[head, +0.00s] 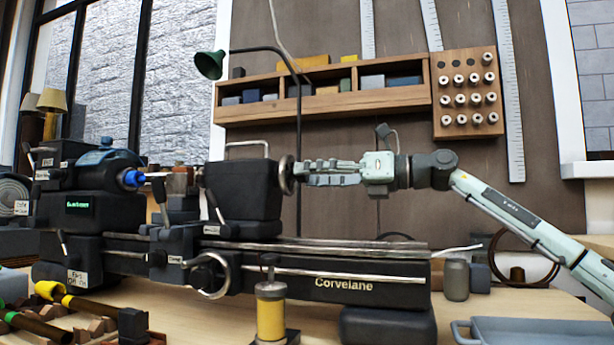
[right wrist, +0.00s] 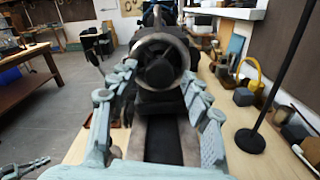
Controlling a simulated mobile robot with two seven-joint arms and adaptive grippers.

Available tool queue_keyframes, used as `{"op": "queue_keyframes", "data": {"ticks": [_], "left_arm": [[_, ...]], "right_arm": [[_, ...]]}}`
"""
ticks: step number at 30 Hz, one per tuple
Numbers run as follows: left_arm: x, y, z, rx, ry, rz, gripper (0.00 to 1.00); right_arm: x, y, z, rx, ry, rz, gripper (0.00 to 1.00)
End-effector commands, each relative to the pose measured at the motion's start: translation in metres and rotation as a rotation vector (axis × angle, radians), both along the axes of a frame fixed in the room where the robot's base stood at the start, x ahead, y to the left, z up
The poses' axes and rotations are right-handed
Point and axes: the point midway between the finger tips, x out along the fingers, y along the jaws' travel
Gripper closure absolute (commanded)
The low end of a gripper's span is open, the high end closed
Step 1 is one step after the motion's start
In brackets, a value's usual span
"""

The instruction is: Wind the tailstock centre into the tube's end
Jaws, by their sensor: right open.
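The dark lathe (head: 345,285) stands on the bench, its tailstock (head: 243,190) right of the headstock (head: 88,190). The tailstock handwheel (head: 286,175) is a round metal-rimmed wheel on its right side. The blue chuck piece (head: 133,178) faces the tailstock. Thin pale metal shows between them, but I cannot tell tube from centre or whether they touch. My right gripper (head: 304,173) is open at the handwheel, fingers pointing left. In the right wrist view the handwheel (right wrist: 161,62) sits between the spread fingers (right wrist: 160,78); contact is unclear.
A lamp stand (head: 299,130) rises behind the lathe, close to my right gripper; its pole (right wrist: 285,65) shows in the right wrist view. A yellow-bodied jar (head: 271,315) stands in front. A blue-grey tray (head: 540,332) lies at lower right.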

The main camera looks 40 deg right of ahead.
Motion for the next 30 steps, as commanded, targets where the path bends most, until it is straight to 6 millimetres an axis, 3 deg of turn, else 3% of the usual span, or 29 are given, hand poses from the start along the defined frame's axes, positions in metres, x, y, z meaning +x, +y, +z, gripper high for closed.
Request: {"op": "queue_keyframes", "data": {"ticks": [2,14,30], "left_arm": [[-0.0002,-0.0004,0.0,-0.001,0.0,-0.001,1.0],[-0.0002,-0.0006,0.0,-0.001,0.0,-0.001,1.0],[-0.0014,0.0039,-0.0044,0.011,0.027,0.008,1.0]], "right_arm": [[-0.0001,0.0,0.0002,0.0,0.0,0.0,0.51],[0.0001,0.0,0.0002,0.0,-0.001,0.0,0.99],[0.0004,0.0001,0.0006,0.143,0.073,0.0,1.0]]}}
